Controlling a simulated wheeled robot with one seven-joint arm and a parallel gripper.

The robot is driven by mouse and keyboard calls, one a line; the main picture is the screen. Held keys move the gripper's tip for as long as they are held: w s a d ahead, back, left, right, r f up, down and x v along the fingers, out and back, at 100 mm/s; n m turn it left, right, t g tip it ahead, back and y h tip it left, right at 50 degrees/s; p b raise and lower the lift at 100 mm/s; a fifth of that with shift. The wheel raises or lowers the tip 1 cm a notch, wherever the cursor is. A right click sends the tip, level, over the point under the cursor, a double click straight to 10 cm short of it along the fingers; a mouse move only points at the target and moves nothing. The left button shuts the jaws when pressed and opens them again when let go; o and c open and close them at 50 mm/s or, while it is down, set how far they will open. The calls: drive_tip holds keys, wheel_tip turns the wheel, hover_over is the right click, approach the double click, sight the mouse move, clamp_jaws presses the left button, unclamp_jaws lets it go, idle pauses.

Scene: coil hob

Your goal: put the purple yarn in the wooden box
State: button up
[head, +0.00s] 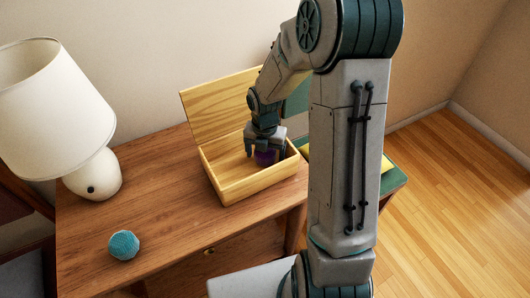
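The purple yarn (264,158) is a small dark purple ball, seen low inside the open wooden box (232,190). The light wooden box stands on the desk with its lid (215,106) raised at the back. My gripper (263,154) reaches down into the box, with its fingers on either side of the purple yarn. The fingers and palm cover part of the yarn. I cannot tell whether the fingers press on it or whether the yarn touches the box floor.
A blue yarn ball (124,245) lies at the desk's front left. A white lamp (92,178) stands at the back left. A green box (394,180) with a yellow inside is right of the wooden box, partly behind my arm. The desk (165,205) is clear between lamp and wooden box.

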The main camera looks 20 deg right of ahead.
wheel_tip(320, 180, up, 12)
drive_tip(key=shift+f+p, duration=0.15)
drive_tip(key=shift+p, duration=0.85)
drive_tip(key=s+r+m+t, duration=0.1)
drive_tip(key=s+r+m, duration=0.3)
drive_tip(key=s+m, duration=0.4)
drive_tip(key=s+a+r+m+t, duration=0.1)
drive_tip(key=s+r+m, duration=0.3)
drive_tip(key=m, duration=1.7)
drive_tip(key=shift+s+m, duration=0.3)
drive_tip(key=shift+s, duration=2.45)
drive_tip(key=shift+r, duration=0.1)
drive_tip(key=shift+c, duration=0.3)
